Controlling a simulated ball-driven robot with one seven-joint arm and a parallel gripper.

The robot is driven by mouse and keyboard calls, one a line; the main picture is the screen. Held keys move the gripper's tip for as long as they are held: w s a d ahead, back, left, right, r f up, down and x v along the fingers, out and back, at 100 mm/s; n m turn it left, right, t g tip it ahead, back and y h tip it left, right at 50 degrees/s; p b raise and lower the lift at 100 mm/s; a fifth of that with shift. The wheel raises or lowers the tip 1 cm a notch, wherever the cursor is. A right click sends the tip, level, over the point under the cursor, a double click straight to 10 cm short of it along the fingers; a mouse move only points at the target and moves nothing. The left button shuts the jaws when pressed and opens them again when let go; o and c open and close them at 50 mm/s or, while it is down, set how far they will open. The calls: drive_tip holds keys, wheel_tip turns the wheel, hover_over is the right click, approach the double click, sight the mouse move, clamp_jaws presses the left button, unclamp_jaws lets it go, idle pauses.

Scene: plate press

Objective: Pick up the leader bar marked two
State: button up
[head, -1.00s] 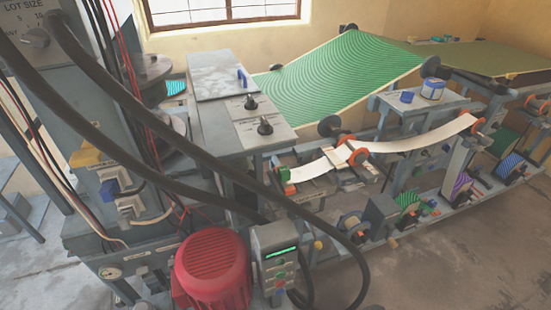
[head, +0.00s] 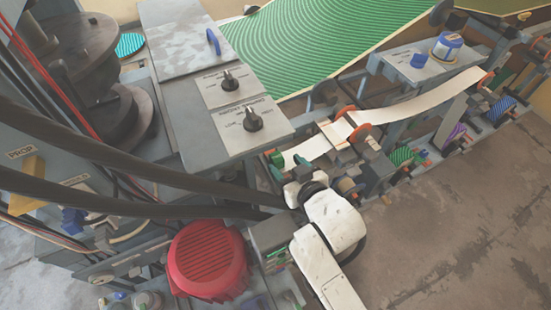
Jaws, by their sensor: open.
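My gripper (head: 289,167) is at the near left end of the pale strip (head: 408,113), at the end of my white arm. Its two small teal fingers stand apart, and I see nothing held between them. A pale crosspiece (head: 334,133) lies across the strip, to the right of the gripper and apart from it. I cannot read a two on any piece, so I cannot tell which is the leader bar marked two. My arm covers part of the frame below the strip.
A grey bench with two dark knobs (head: 252,121) stands left of the gripper. A red ribbed motor (head: 208,259) and thick black hoses (head: 130,170) are at lower left. A green sheet (head: 310,40) slopes behind. The floor (head: 460,230) at right is clear.

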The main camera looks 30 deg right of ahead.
sight(274, 155)
drive_tip(key=shift+a+p+x, duration=0.15)
drive_tip(key=shift+p+x, duration=0.1)
drive_tip(key=shift+x, duration=1.45)
drive_tip(key=shift+a+p+x, duration=0.15)
drive_tip(key=shift+p+x, duration=0.1)
drive_tip(key=shift+x, duration=1.45)
drive_tip(key=shift+r, duration=0.1)
drive_tip(key=shift+c, duration=0.4)
drive_tip(key=c, duration=1)
